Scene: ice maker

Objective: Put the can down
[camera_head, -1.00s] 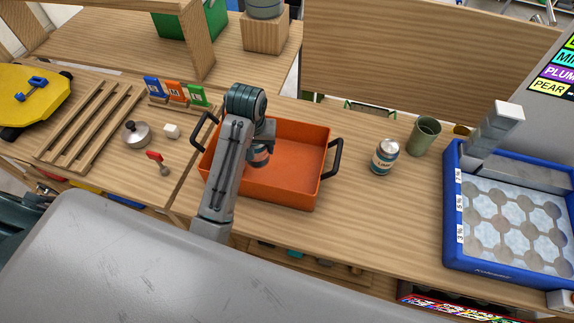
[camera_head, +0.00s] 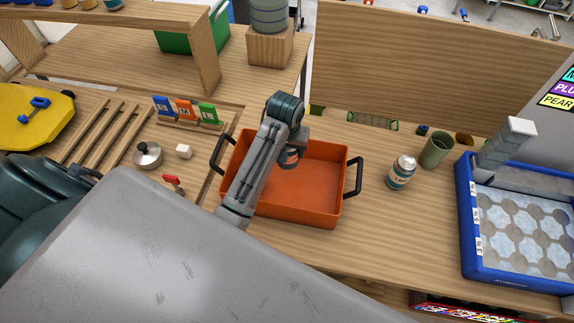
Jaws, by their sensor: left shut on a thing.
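My left gripper (camera_head: 293,148) is over the orange tray (camera_head: 300,205), pointing down. It is shut on a can (camera_head: 289,160), of which only a small part shows below the jaws; my arm hides the rest. I cannot tell whether the can touches the tray's floor. My right gripper is not in view.
A green cup (camera_head: 437,149) stands behind the second can. A blue ice tray (camera_head: 468,235) is at the right. A small pot (camera_head: 148,155), a white cube (camera_head: 184,151) and a red-handled tool (camera_head: 173,183) lie left of the tray. Table between tray and second can is clear.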

